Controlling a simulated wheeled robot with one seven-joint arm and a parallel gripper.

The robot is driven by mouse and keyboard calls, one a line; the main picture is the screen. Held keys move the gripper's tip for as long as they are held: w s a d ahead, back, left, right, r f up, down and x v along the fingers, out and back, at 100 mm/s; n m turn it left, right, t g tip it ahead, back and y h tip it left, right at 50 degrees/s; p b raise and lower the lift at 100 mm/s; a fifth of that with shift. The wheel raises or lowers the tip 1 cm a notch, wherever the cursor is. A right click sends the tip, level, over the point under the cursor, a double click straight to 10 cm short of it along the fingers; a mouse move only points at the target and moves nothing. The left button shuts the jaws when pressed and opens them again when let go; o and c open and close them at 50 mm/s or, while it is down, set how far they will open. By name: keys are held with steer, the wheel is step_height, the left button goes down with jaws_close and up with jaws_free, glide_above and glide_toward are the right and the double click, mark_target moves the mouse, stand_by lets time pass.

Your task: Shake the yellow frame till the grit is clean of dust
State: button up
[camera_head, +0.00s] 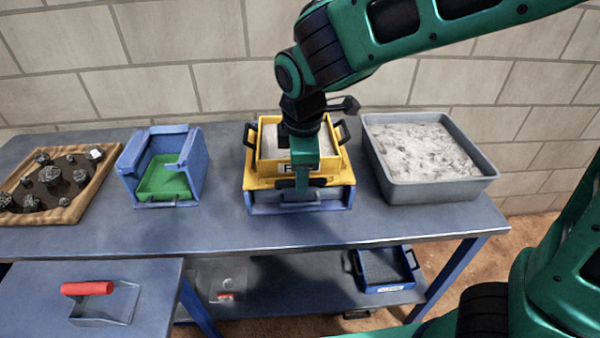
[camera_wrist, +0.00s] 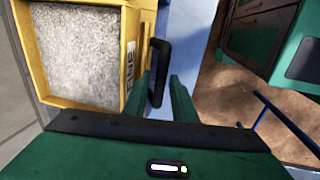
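The yellow frame (camera_head: 267,149) holds pale grey grit and has black handles on its sides. It sits on a yellow-topped blue base (camera_head: 258,199) in the middle of the bench. The wrist view shows the yellow frame (camera_wrist: 82,104), its grit (camera_wrist: 80,55), a "FINE" label and a black handle (camera_wrist: 160,72). My gripper (camera_head: 303,186) reaches down at the frame's front. In the wrist view my gripper's green fingers (camera_wrist: 165,90) stand on either side of the handle. I cannot tell whether they press on it. Dust is not distinguishable from grit here.
A grey tub (camera_head: 480,188) of pale powder stands close on the right. A blue bin (camera_head: 190,172) with a green inside and a wooden tray (camera_head: 82,205) of dark rocks are on the left. A red-handled scoop (camera_head: 100,290) lies on the lower left table. A blue tray (camera_head: 385,270) is on the shelf.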

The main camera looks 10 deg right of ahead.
jaws_close()
steer(key=shift+w, duration=1.4)
steer(key=shift+o, duration=1.8)
jaws_free()
steer(key=shift+r, duration=0.1)
